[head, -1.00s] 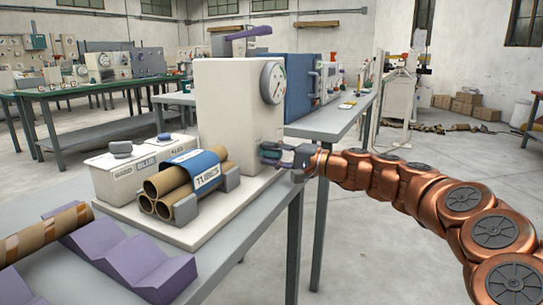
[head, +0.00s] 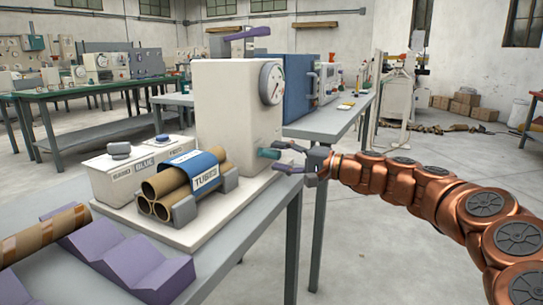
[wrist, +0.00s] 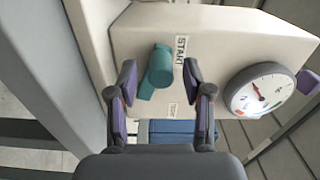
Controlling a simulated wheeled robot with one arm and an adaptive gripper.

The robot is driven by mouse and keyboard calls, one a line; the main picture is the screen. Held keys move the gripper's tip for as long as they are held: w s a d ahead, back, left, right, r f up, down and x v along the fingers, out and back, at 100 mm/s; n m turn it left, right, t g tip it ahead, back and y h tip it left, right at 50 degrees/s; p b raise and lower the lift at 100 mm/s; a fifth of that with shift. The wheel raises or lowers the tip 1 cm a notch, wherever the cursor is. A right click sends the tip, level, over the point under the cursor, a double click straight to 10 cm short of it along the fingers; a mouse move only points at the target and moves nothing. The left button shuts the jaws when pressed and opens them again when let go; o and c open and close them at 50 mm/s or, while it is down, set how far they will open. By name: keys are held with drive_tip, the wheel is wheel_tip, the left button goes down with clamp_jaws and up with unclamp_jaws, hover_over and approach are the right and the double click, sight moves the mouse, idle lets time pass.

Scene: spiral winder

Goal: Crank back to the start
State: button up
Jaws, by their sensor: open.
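The winder is a cream box (head: 235,110) on a bench, with a teal crank handle (head: 268,153) low on its right side. In the wrist view the teal handle (wrist: 160,68) points towards the camera, its arm hanging down, beside a START label (wrist: 181,50). My gripper (head: 280,155) is open at the handle's outer end. In the wrist view my gripper (wrist: 159,75) has one finger on each side of the handle, with gaps between; nothing is held. A round dial (wrist: 258,90) sits on the adjoining face. A second small label (wrist: 173,109) is too small to read.
Cardboard tubes (head: 180,185) under a blue band lie in a grey holder before the box. A purple V-block (head: 125,260) holds a wrapped tube (head: 45,235).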

drive_tip(key=v, duration=0.9)
drive_tip(key=shift+a, duration=0.1)
drive_tip(key=s+a+r+n+g+h+p, duration=0.3)
drive_tip(key=s+a+r+p, duration=0.25)
drive_tip(key=s+p, duration=0.35)
drive_tip(key=s+a+r+n+g+h+p, duration=0.2)
drive_tip(key=s+a+r+n+g+p, duration=0.15)
drive_tip(key=s+a+p, duration=0.55)
drive_tip(key=s+d+m+g+h+p, duration=0.1)
drive_tip(key=s+d+g+h+p, duration=0.1)
drive_tip(key=s+d+h+p, duration=0.3)
drive_tip(key=s+d+r+g+h+p, duration=0.1)
drive_tip(key=s+d+h+p, duration=0.4)
drive_tip(key=s+d+p, duration=0.8)
drive_tip(key=s+d, duration=0.3)
drive_tip(key=s, duration=0.4)
drive_tip(key=shift+s+r+m+g+h, duration=0.25)
drive_tip(key=shift+r+m+g+h, duration=0.05)
drive_tip(key=shift+m+g+h, duration=0.1)
